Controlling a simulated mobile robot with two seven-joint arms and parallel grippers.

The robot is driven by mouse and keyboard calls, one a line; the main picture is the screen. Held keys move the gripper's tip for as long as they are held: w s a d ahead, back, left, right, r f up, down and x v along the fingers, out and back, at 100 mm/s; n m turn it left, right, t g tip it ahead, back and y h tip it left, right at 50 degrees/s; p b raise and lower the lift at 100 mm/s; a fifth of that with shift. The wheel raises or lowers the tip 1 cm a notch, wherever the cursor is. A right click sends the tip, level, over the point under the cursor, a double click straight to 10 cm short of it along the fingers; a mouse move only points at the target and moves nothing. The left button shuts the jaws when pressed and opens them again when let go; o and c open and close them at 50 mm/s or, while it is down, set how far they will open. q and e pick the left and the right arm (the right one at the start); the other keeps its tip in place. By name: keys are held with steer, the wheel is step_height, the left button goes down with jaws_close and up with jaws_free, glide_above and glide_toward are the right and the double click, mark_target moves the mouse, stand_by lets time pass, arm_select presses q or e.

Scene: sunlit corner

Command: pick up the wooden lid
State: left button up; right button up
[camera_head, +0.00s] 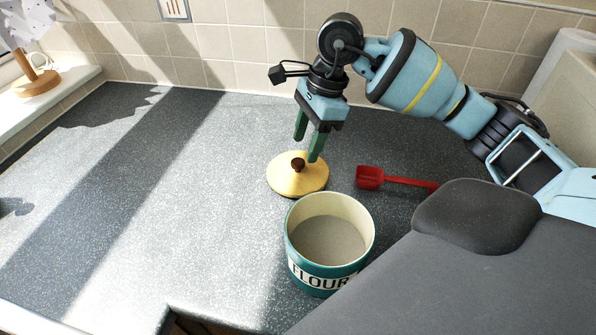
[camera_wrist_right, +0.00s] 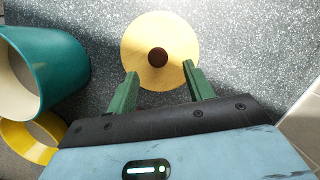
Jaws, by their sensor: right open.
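The wooden lid (camera_head: 284,182) is a round pale yellow disc with a dark brown knob (camera_head: 298,164). It lies on the counter behind the flour canister, and the lid also shows whole in the right wrist view (camera_wrist_right: 140,42). My right gripper (camera_head: 308,148) is open and empty, its green fingers pointing down close to the knob. In the right wrist view the knob (camera_wrist_right: 158,57) appears just beyond and between the fingertips (camera_wrist_right: 161,70). I cannot tell whether a finger touches the lid. My left gripper is not in view.
The open teal flour canister (camera_head: 323,272) stands just in front of the lid. A red scoop (camera_head: 370,178) lies to its right. A tiled wall (camera_head: 235,70) runs behind the counter. A lamp (camera_head: 36,82) stands on the sill at far left.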

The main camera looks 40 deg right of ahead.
mark_target(297, 161)
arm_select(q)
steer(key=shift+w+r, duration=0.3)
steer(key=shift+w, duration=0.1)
arm_select(e)
steer(key=shift+a+x, duration=0.15)
steer(key=shift+x, duration=0.95)
steer(key=shift+a+x, duration=0.15)
steer(key=shift+x, duration=0.95)
steer(key=c, duration=1.1)
steer(key=shift+r, duration=0.6)
step_height(297, 161, up, 9)
